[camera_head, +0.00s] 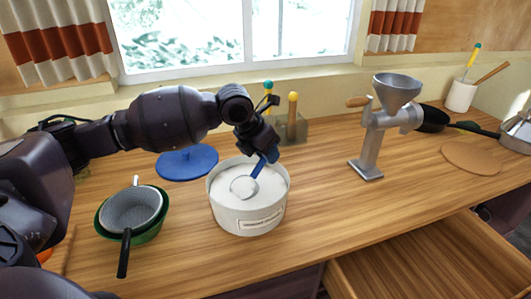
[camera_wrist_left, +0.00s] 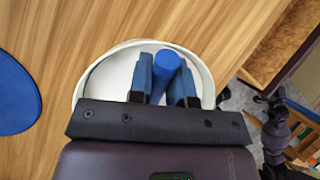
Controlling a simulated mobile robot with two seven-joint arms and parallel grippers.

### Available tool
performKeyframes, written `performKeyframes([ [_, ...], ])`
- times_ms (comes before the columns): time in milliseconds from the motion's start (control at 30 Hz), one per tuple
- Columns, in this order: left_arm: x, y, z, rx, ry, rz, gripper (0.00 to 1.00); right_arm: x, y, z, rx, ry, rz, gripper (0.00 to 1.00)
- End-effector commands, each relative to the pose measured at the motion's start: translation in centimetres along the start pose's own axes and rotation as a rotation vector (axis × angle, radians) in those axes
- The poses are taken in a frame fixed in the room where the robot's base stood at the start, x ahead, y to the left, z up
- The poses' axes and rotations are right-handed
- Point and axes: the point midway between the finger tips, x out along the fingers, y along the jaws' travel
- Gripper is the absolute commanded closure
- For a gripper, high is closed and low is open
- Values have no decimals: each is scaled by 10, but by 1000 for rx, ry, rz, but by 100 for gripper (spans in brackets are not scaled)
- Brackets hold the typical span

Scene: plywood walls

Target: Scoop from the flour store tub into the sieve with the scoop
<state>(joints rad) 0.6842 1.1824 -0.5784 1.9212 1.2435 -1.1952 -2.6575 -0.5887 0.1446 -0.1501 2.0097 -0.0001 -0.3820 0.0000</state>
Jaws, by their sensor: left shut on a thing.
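The flour store tub (camera_head: 249,222) is a round white tub with a label, standing on the wooden counter with white flour inside. My left gripper (camera_head: 266,154) is above the tub's far rim and shut on the blue handle of the scoop (camera_head: 243,187). The scoop's pale round bowl is inside the tub at the flour. In the left wrist view the blue handle (camera_wrist_left: 168,62) sits between the fingers of my left gripper (camera_wrist_left: 167,80). The sieve (camera_head: 131,210) rests in a green bowl (camera_head: 151,235) to the left, its black handle pointing forward.
A blue lid (camera_head: 187,162) lies behind the tub. A metal grinder (camera_head: 372,140) stands to the right, with a dark pan (camera_head: 433,119) and a round brown board (camera_head: 470,157) beyond. An open drawer (camera_head: 430,262) juts out at the front right. The counter between tub and grinder is clear.

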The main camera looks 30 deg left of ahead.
Motion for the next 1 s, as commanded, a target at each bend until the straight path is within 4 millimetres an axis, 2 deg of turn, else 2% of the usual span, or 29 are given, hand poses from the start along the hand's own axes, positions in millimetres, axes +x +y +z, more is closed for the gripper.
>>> performKeyframes([
  [200,4,0,10,-38,188,-8,100,-5,2,-14,0,20,2,57],
  [367,10,1,14,-64,332,-15,100,-8,2,-13,1,19,4,57],
  [667,-5,0,22,-73,375,-15,100,-15,4,-12,3,5,7,57],
  [1000,-20,-3,33,-81,420,-17,100,-19,4,-31,6,27,7,57],
])
